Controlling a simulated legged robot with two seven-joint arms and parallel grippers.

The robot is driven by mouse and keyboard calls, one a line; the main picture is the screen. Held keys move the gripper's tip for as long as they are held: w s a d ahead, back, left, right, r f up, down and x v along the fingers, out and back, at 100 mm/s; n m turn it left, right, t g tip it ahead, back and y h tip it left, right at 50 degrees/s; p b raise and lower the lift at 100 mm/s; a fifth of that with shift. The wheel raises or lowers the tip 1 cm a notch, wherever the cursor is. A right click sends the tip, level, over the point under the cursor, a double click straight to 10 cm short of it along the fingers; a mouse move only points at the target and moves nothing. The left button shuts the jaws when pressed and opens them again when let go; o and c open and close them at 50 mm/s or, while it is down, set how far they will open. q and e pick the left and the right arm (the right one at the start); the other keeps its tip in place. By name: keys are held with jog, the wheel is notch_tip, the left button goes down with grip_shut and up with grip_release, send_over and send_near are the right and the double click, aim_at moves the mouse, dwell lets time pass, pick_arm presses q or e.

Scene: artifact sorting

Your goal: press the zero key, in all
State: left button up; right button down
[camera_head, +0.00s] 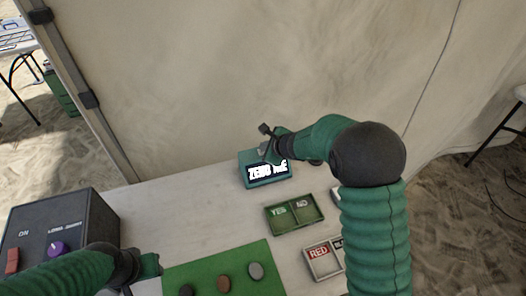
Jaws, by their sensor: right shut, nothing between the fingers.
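A small teal box (251,180) stands toward the back of the table, with a lit dark display whose white letters look like "ZERO ME". I cannot make out a separate zero key; the gripper hides part of the box's top. My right gripper (265,147) is shut and empty, at the upper edge of the box. I cannot tell whether it touches the box. My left gripper (152,266) is low at the left, by the edge of a green mat, apart from the teal box; its fingers are unclear.
The green mat (240,255) bears several round pieces. A YES/NO tray (294,214) and a tray marked RED (318,262), partly behind my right arm, lie at the right. A dark box (70,222) with a red switch and a purple knob (57,249) stands left. The table's back left is clear.

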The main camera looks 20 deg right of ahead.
jog(key=shift+f+b, duration=0.35)
jog(key=shift+b, duration=0.05)
jog(key=shift+s+f, duration=0.2)
dwell(0.7)
jog(key=shift+r, duration=0.1)
jog(key=shift+w+r+p, duration=0.2)
jog(key=shift+r+p, duration=0.4)
jog(key=shift+r, duration=0.25)
jog(key=shift+r+p, duration=0.55)
notch_tip(320, 180, up, 4)
jog(key=p, duration=0.3)
jog(key=shift+r, duration=0.1)
